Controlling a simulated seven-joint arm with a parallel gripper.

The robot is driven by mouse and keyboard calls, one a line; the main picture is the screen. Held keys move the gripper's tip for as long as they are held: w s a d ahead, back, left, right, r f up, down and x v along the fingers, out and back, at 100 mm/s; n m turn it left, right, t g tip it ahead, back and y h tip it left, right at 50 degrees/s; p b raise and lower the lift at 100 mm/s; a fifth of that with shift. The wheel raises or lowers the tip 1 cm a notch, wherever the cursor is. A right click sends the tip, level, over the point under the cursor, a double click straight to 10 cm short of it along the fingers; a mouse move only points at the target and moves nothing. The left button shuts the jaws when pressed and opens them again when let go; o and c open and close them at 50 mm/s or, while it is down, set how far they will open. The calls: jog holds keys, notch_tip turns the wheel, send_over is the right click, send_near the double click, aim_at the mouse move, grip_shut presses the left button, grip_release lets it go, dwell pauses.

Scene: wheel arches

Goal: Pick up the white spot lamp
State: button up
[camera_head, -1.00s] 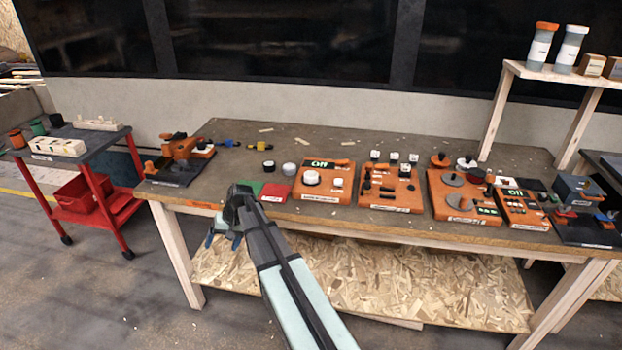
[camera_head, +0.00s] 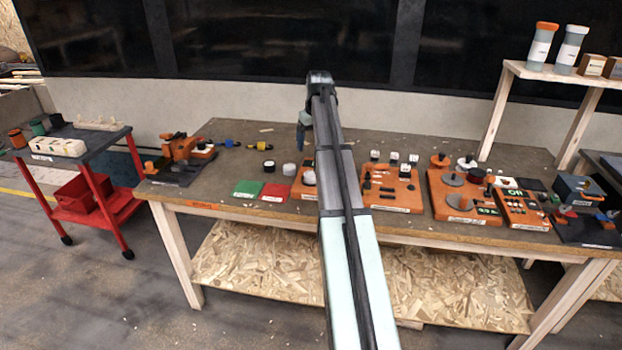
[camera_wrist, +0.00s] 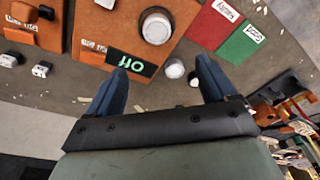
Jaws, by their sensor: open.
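A small round white lamp (camera_head: 289,169) sits loose on the workbench, beside a black round piece (camera_head: 269,166), behind the red card. I take it for the white spot lamp. In the wrist view the white lamp (camera_wrist: 174,68) shows between and beyond my fingertips, nearer the right finger, with the black piece close by it. My gripper (camera_head: 303,132) is raised above the bench, fingers pointing down; in the wrist view my gripper (camera_wrist: 160,73) is open and nothing is between its fingers. Another white-topped round piece (camera_wrist: 156,26) sits on an orange board.
The orange board (camera_wrist: 112,38) with a green-lettered display is partly behind my arm in the head view. A red card (camera_head: 275,192) and a green card (camera_head: 248,188) lie left of it. More orange boards (camera_head: 388,187) stand to the right. A red-framed cart (camera_head: 88,180) stands left.

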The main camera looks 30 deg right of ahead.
jog(key=d, duration=0.1)
send_over(311, 174)
jog(key=f, duration=0.8)
jog(key=shift+s+d, duration=0.3)
jog(key=shift+d, duration=0.1)
jog(key=shift+w+a+f, duration=0.15)
jog(key=shift+a+f, duration=0.05)
jog(key=shift+f, duration=1.15)
jog(key=shift+w+a+f, duration=0.1)
jog(key=shift+a+f, duration=0.1)
jog(key=shift+f, duration=1.15)
jog(key=c, duration=1.3)
